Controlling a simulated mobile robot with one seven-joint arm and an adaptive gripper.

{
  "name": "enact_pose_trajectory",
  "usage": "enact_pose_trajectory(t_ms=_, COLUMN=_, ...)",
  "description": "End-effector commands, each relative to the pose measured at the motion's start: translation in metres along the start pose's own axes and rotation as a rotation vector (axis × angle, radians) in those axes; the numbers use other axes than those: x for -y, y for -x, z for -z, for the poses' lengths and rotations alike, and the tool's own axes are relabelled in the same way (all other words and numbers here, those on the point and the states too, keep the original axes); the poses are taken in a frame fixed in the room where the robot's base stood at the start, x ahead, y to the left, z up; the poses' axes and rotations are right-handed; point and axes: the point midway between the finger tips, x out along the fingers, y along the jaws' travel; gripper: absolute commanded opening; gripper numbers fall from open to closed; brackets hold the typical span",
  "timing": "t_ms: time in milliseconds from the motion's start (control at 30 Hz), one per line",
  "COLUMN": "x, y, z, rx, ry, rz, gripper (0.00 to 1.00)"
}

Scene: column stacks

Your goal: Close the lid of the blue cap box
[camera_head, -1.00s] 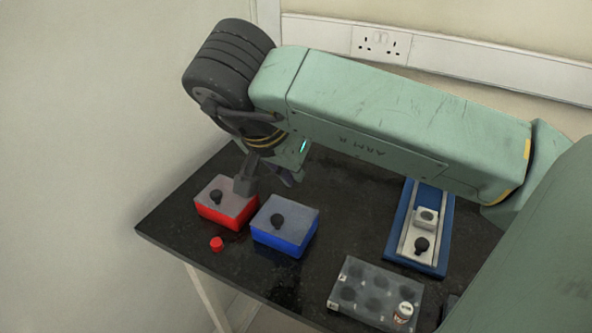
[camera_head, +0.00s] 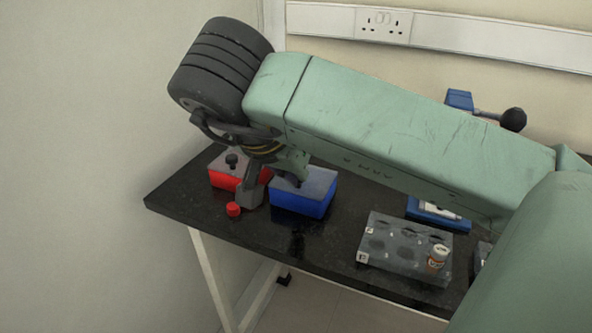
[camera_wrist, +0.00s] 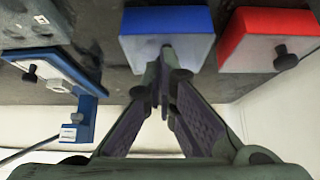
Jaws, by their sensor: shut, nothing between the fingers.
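The blue cap box (camera_head: 305,203) stands on the dark table. Its grey lid (camera_head: 322,180) lies flat on top and looks closed. Its black knob is hard to make out behind my gripper. In the wrist view the blue box (camera_wrist: 140,20) is at top centre, with its lid (camera_wrist: 142,50) partly covered by my fingers. My gripper (camera_head: 248,197) is shut and empty, and in the head view its tip appears between the red and blue boxes. In the wrist view my gripper (camera_wrist: 166,58) overlaps the lid's middle; I cannot tell whether it touches.
A red box (camera_head: 226,178) with a grey knobbed lid stands left of the blue one. A small red cap (camera_head: 233,209) lies in front. A grey rack (camera_head: 385,247) holds a small vial (camera_head: 438,256). A blue-based fixture (camera_wrist: 60,70) shows in the wrist view.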

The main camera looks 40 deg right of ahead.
Motion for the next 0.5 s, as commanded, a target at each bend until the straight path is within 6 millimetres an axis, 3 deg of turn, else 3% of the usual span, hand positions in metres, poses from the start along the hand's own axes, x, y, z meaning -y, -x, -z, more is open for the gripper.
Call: enact_pose_trajectory(t_ms=500, x=-0.0002, y=-0.0041, z=-0.0055, rx=0.001, ry=0.000, rz=-0.001, gripper=0.00)
